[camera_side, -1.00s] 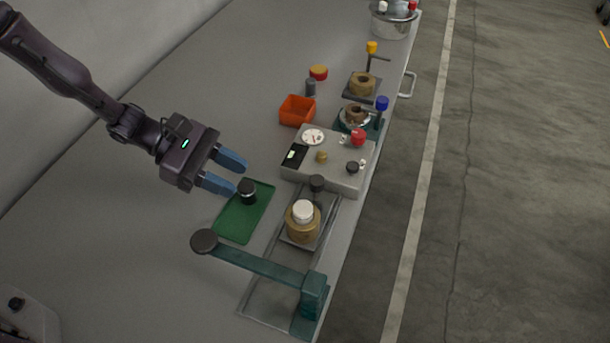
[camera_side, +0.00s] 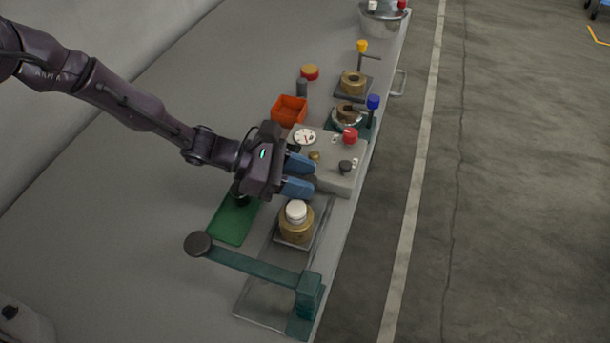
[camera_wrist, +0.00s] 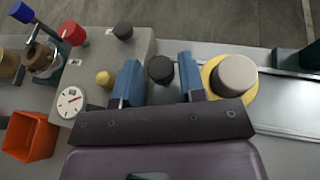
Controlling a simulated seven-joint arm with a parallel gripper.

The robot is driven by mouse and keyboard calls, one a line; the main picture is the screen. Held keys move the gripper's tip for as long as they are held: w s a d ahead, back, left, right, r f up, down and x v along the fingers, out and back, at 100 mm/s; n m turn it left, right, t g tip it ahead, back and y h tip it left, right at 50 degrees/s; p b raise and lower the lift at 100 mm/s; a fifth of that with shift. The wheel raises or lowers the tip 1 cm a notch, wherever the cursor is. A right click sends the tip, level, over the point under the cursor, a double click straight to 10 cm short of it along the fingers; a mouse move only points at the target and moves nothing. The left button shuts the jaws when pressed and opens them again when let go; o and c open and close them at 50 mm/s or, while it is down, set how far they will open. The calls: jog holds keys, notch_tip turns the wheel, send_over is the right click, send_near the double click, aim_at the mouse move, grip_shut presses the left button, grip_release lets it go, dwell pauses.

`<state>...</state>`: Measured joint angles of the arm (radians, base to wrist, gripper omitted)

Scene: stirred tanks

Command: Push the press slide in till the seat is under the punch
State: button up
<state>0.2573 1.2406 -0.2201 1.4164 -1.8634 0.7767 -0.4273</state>
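The press slide's plate (camera_side: 303,244) lies on its rails and carries a brass seat (camera_side: 294,230) with a white-topped piece (camera_side: 296,210) in it. The seat and white top also show in the wrist view, right of the fingers. The teal press (camera_side: 309,296), with its long lever, stands at the front end of the rails, and the seat is apart from it. The punch itself I cannot make out. My gripper (camera_side: 303,175) is open at the slide's rear end. In the wrist view a black knob (camera_wrist: 160,69) sits between its spread fingers, with gaps either side.
A grey control box (camera_side: 341,178) with a gauge and knobs stands close behind my fingers. A green tray (camera_side: 233,222) lies under my wrist, its black-topped item mostly hidden. An orange bin (camera_side: 289,111) stands behind. The rails (camera_side: 262,300) toward the press look clear.

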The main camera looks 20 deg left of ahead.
aim_at(307, 225)
jog(key=shift+w+d+f, duration=0.1)
jog(key=shift+d, duration=0.25)
grip_shut()
jog(key=s, duration=0.8)
jog(key=shift+s, duration=0.15)
grip_release()
